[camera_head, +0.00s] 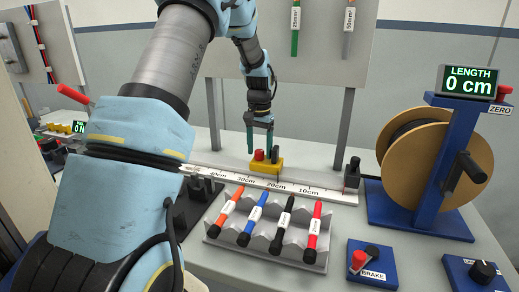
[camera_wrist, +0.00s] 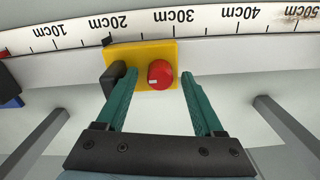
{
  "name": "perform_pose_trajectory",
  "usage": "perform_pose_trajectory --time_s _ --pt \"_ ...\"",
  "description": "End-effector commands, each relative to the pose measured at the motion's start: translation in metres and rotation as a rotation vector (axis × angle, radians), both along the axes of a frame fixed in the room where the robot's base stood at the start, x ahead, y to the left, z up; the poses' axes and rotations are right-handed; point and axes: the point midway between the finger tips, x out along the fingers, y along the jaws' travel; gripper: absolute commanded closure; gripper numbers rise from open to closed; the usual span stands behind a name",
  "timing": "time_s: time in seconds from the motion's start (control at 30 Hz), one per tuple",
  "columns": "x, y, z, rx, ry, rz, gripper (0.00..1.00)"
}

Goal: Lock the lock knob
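A yellow slider block (camera_head: 266,168) sits on the measuring rail (camera_head: 290,187), between the 20cm and 30cm marks. It carries a round red knob (camera_head: 259,155) and a black block (camera_head: 275,154); I take the red knob for the lock knob. In the wrist view the red knob (camera_wrist: 160,75) shows a small pale mark, and the black part (camera_wrist: 119,77) is to its left. My gripper (camera_head: 260,149) is open above the slider. In the wrist view its green fingers (camera_wrist: 158,80) show on either side of the red knob, with gaps; contact is not visible.
A marker rack (camera_head: 265,247) with several coloured markers stands in front of the rail. A cable reel (camera_head: 425,165), a length display reading 0 cm (camera_head: 468,83), and a brake box (camera_head: 372,268) are at right. A panel (camera_head: 325,45) stands behind.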

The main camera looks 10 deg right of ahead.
Motion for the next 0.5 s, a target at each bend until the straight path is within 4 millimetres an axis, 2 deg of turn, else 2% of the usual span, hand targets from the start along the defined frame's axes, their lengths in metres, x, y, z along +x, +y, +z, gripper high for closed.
perform_pose_trajectory --time_s 0.27,0.37,0.5 --pt "0.0 0.0 0.003 -0.001 -0.001 0.001 0.31" --pt "0.001 0.0 0.012 0.0 -0.002 0.001 0.31" --pt "0.001 0.0 0.037 -0.002 -0.004 0.001 0.31"
